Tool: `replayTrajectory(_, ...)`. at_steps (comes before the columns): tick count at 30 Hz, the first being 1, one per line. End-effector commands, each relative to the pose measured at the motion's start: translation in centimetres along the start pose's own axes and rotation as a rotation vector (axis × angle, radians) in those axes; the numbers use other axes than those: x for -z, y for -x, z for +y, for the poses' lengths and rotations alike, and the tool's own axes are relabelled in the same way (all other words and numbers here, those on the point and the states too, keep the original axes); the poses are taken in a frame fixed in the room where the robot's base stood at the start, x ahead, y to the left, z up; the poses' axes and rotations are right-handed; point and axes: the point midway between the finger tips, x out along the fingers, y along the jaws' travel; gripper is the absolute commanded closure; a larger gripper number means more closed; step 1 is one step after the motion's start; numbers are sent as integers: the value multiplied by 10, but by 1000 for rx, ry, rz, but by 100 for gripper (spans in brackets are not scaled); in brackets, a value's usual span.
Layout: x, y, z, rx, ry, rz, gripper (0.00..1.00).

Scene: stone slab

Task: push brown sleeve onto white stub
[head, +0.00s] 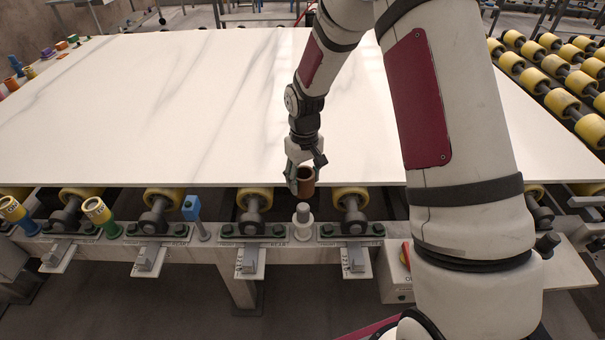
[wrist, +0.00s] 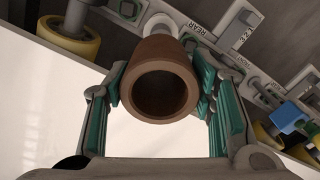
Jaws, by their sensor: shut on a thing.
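The brown sleeve (head: 306,180) is a hollow, thick-walled cylinder held in my gripper (head: 304,176). In the wrist view, the sleeve (wrist: 160,80) sits between the green-padded fingers of my gripper (wrist: 165,88), which are shut on it. The white stub (head: 303,215) stands upright on the rail at the slab's front edge, with a grey top. In the head view the sleeve is above the stub and slightly right of it, with a small gap seeming to show. In the wrist view the stub (wrist: 160,24) shows partly behind the sleeve's far end.
The pale stone slab (head: 180,100) lies behind the rail on yellow rollers (head: 255,197). A blue-topped peg (head: 194,215) stands on the rail left of the stub. A yellow-topped green peg (head: 100,215) is farther left. A control box (head: 398,268) sits to the right.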

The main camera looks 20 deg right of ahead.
Motion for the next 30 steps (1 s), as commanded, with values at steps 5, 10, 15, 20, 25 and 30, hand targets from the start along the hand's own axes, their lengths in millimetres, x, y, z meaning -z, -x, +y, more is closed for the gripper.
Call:
replayTrajectory(5,-1,0,0,-1,0,0,80)
replayTrajectory(10,0,-8,0,-1,0,0,80)
replayTrajectory(15,0,-23,0,0,0,-1,80)
replayTrajectory(20,0,-38,0,0,0,-1,80)
replayTrajectory(25,0,-50,0,-1,0,-1,80)
replayTrajectory(30,0,-56,0,-1,0,1,80)
